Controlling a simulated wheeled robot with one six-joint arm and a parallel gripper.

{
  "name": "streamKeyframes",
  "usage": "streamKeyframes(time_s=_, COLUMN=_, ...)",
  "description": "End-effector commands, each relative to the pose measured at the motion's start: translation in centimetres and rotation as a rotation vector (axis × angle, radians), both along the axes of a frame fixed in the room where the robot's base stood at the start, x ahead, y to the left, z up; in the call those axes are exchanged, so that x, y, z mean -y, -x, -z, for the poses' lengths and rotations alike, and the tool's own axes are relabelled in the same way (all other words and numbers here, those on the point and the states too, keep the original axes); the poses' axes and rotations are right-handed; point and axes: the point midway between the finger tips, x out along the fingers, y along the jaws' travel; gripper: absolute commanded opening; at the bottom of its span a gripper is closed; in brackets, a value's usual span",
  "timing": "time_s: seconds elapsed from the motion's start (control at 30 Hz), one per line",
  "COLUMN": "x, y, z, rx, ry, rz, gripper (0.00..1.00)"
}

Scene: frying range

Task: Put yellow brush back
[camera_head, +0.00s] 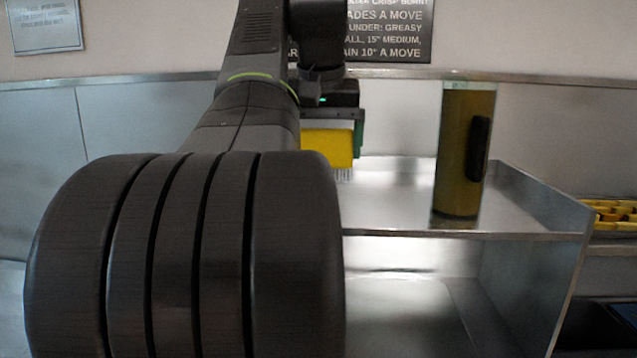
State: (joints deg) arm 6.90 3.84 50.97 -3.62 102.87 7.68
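The yellow brush (328,147) hangs directly under my gripper (338,122), with its pale bristles pointing down. My gripper appears shut on it, but the brush's left part and the far finger are hidden behind my own arm. A green strip shows at the brush's right side. The brush is over the upper steel shelf (395,212), towards its back left. I cannot tell whether the bristle tips touch the shelf.
A tall container of dark yellow liquid with a black handle (461,150) stands on the shelf to the right of the brush. The shelf has a raised right side wall (545,198). Yellow items (612,212) lie at the far right. The shelf between brush and container is clear.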

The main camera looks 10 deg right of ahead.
Motion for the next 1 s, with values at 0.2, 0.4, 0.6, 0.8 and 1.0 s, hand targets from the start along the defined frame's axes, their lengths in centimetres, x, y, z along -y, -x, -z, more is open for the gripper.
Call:
streamKeyframes(time_s=0.2, x=0.0, y=0.0, z=1.8, rx=0.000, ry=0.000, rz=0.000, gripper=0.28)
streamKeyframes(time_s=0.4, x=0.0, y=0.0, z=4.4, rx=-0.002, ry=0.000, rz=-0.001, gripper=0.28)
streamKeyframes(time_s=0.6, x=0.0, y=0.0, z=5.6, rx=0.000, ry=0.000, rz=0.000, gripper=0.28)
streamKeyframes(time_s=0.8, x=0.0, y=0.0, z=5.6, rx=0.001, ry=0.000, rz=0.000, gripper=0.28)
streamKeyframes(time_s=1.0, x=0.0, y=0.0, z=5.8, rx=0.001, ry=0.000, rz=0.000, gripper=1.00)
